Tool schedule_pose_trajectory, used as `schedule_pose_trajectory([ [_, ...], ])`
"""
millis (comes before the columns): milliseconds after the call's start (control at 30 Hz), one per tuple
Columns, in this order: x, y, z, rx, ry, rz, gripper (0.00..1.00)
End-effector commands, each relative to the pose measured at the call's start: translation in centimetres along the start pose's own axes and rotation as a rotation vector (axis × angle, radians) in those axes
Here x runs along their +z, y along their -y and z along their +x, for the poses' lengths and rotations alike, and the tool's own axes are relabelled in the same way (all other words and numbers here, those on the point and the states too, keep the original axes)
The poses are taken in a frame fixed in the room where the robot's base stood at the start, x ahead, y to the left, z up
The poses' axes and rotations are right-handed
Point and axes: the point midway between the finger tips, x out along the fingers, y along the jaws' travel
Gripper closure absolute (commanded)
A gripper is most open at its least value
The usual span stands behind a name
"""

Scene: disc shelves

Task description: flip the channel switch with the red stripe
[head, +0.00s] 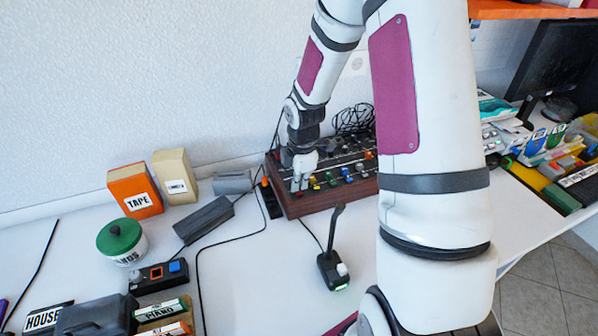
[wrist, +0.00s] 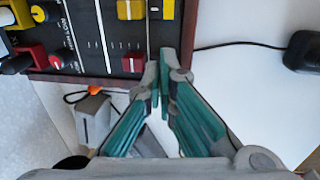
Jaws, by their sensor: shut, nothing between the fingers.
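The mixing console (head: 318,204), dark-topped with wooden sides, stands at the back of the desk in the head view. In the wrist view its panel (wrist: 100,62) fills the upper left, with a red slider cap (wrist: 132,63), a yellow slider cap (wrist: 130,9) and red and yellow knobs. I cannot tell which control is the red-striped switch. My gripper (wrist: 158,68) is shut and empty at the panel's edge, beside the red slider cap. In the head view my gripper (head: 300,186) is over the console's left end.
Black cables (head: 352,120) lie behind the console. A grey box (head: 233,182) and a dark grey box (head: 205,219) lie left of it. A small black device with an upright stalk (head: 334,270) stands in front. The desk between is mostly clear, crossed by a cable.

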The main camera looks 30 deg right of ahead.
Motion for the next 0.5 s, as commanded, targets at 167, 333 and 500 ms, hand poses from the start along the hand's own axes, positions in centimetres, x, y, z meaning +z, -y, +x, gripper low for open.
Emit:
schedule_pose_trajectory([
  [167, -0.05, -0.01, 1.05, 0.001, 0.0, -0.001, 1.0],
  [333, -0.02, -0.01, 1.14, 0.001, 0.0, 0.0, 1.0],
  [500, -0.02, -0.01, 1.13, 0.0, 0.0, 0.0, 1.0],
])
